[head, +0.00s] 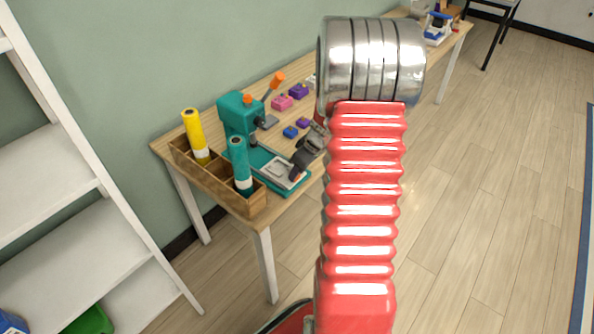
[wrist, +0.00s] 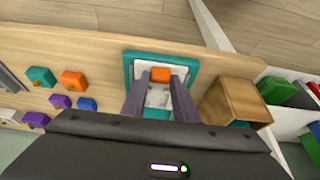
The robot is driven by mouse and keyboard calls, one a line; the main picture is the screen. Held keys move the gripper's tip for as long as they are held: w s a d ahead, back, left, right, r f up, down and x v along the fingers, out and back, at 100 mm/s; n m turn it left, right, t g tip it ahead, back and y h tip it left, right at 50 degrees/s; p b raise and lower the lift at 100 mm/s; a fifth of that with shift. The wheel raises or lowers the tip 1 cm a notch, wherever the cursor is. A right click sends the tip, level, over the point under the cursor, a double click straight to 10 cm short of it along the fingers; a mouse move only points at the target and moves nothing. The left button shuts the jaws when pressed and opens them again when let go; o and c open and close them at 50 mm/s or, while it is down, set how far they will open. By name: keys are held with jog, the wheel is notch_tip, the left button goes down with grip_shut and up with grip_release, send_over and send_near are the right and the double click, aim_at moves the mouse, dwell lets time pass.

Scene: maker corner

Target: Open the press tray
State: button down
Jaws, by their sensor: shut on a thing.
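In the wrist view the tray (wrist: 145,71) shows as a pale plate inside a teal border. An orange handle (wrist: 160,75) sits between my two fingers. My gripper (wrist: 160,82) is shut on this handle; it also shows in the head view (head: 296,172), low over the tray. My fingers hide part of the tray, and I cannot tell how far out it is.
A wooden box (head: 218,184) with a yellow roll (head: 195,132) and a teal roll (head: 240,163) stands left of the press. Pink (head: 282,102), purple (head: 298,90) and blue (head: 290,132) pieces lie to the right. A white shelf (head: 75,250) stands left; the floor in front is clear.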

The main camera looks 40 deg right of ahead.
jog(key=c, duration=1.4)
grip_release()
jog(key=shift+r, duration=0.1)
jog(key=v, duration=1.3)
jog(key=shift+r, duration=0.3)
